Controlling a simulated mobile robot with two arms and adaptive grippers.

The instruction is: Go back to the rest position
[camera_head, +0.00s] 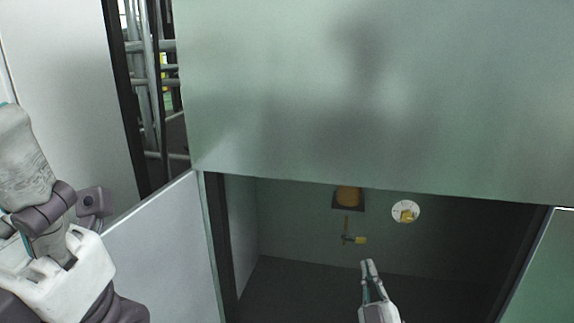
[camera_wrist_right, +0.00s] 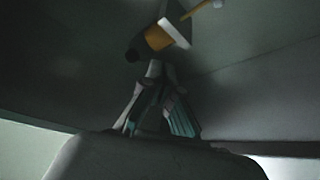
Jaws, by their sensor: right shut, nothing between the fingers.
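My right gripper (camera_head: 368,268) is in front of an open cabinet compartment, low in the head view. Its fingers are shut and empty, pointing into the dark interior. In the right wrist view the closed fingertips (camera_wrist_right: 155,70) show below an orange and white fitting (camera_wrist_right: 167,36); whether they touch it I cannot tell. My left arm (camera_head: 50,230) stands at the left edge of the head view. The left gripper's fingers do not show.
A large green-grey panel (camera_head: 290,90) hangs above. Open doors (camera_head: 165,250) flank the opening.

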